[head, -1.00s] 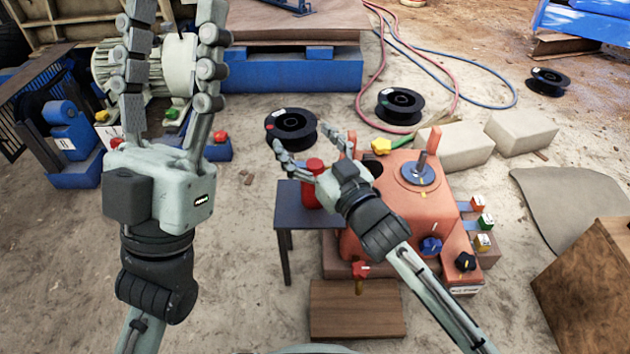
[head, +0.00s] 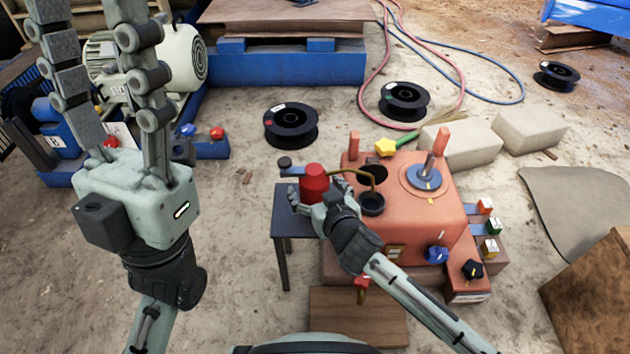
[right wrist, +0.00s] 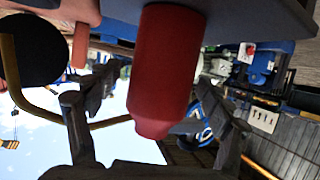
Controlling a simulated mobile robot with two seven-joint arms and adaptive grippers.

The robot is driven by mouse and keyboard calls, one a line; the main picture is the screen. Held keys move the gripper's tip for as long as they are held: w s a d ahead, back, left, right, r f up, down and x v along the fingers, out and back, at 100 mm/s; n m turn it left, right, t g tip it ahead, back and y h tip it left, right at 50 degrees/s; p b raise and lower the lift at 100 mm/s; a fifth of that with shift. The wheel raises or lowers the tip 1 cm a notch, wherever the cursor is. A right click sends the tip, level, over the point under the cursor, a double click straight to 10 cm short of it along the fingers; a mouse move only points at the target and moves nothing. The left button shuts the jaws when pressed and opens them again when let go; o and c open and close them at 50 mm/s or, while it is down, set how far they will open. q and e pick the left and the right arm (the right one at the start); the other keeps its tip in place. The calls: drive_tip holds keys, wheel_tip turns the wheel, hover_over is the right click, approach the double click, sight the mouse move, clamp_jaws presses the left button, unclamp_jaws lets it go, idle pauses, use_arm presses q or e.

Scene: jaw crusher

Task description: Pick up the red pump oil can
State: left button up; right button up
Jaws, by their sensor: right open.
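The red pump oil can (head: 314,182) stands on a small dark side table (head: 285,222). It has a blue lever at its left and a curved brass spout reaching right. My right gripper (head: 314,200) is open, low at the can's near side. In the right wrist view, which looks inverted, the can (right wrist: 168,70) is between the two spread fingers (right wrist: 158,110); whether they touch it I cannot tell. My left gripper (head: 88,15) is open and empty at the left, fingers pointing up, well away from the can.
An orange machine (head: 415,205) with knobs stands just right of the side table. A wooden board (head: 358,315) lies in front. Black spools (head: 290,124) lie behind on the floor. A blue-based motor stands at the left. Bare floor lies left of the table.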

drive_tip(key=shift+w+a+f, duration=0.15)
drive_tip(key=shift+w, duration=0.2)
drive_tip(key=shift+s, duration=0.1)
drive_tip(key=shift+c, duration=0.9)
drive_tip(key=c, duration=1.4)
